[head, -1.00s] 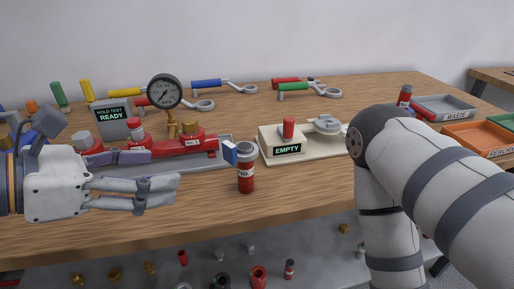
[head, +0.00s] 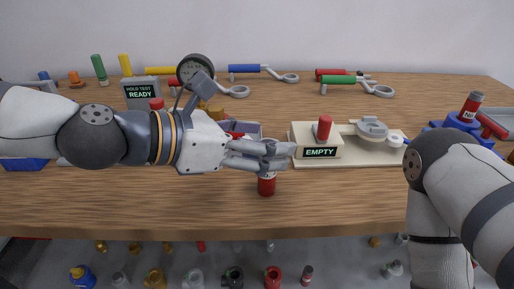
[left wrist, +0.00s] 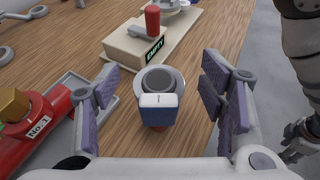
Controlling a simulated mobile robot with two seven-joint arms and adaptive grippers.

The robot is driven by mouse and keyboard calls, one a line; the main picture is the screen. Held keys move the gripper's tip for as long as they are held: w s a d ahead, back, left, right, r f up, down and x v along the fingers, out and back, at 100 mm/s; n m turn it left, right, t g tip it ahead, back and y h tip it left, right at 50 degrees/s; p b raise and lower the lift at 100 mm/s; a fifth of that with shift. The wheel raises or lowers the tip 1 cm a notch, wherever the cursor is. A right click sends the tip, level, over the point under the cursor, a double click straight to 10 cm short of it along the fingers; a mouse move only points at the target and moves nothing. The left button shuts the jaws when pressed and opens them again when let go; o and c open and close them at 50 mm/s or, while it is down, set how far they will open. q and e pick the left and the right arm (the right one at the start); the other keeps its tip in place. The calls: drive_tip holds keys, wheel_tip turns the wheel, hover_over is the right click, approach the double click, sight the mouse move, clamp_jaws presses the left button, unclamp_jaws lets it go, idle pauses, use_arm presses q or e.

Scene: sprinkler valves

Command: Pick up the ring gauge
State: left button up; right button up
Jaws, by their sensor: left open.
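The ring gauge (left wrist: 172,73), a grey ring with a blue grip block (left wrist: 158,107), sits around the top of a red cylinder in the left wrist view. In the head view the red cylinder (head: 267,187) stands upright near the front of the bench, and my gripper hides the ring. My left gripper (head: 272,155) is open at the cylinder's top. In the left wrist view its fingers (left wrist: 160,95) stand apart on either side of the ring gauge, with gaps on both sides. My right gripper does not show in the head view.
Behind and right is a cream fixture (head: 350,159) with an EMPTY display and red-topped post. A red manifold (left wrist: 38,128) in a grey tray lies left in the wrist view. The bench's front edge is close to the cylinder.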

use_arm(q)
drive_tip(key=shift+x, duration=0.8)
drive_tip(key=shift+a+r, duration=0.1)
drive_tip(key=shift+c, duration=0.5)
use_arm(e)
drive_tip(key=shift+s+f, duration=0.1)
use_arm(q)
drive_tip(key=c, duration=1.3)
